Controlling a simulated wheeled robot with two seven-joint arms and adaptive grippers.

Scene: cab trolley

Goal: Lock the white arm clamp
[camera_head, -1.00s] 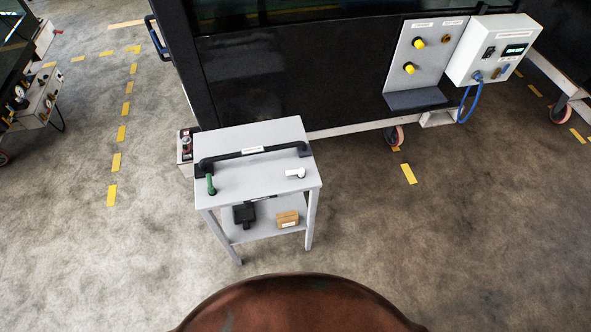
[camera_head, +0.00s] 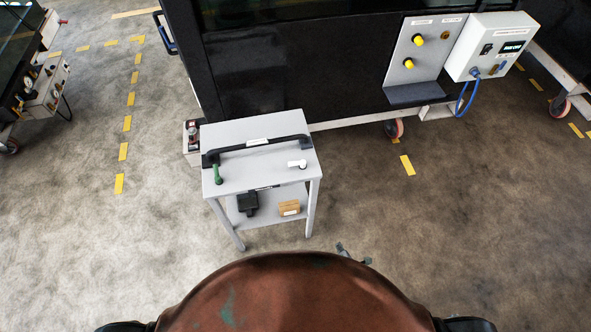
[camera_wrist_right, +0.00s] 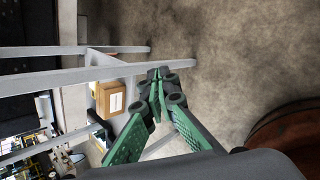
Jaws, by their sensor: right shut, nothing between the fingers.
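The white arm clamp (camera_head: 298,164) is a small white lever near the right end of the grey trolley's (camera_head: 250,132) top. It points left from a dark pivot. A green lever (camera_head: 217,174) stands at the left end, and a long black bar (camera_head: 235,150) with a white label spans the top between the ends. My right gripper (camera_head: 345,250) barely shows past my body, in front of the trolley and well short of the clamp. In the right wrist view its green fingers (camera_wrist_right: 158,80) are shut and empty. The clamp cannot be made out there. My left gripper is not in view.
The trolley's lower shelf holds a black object (camera_head: 247,203) and a cardboard box (camera_head: 289,208). Behind the trolley stands a large dark machine (camera_head: 290,75) with a panel of yellow knobs (camera_head: 418,40).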

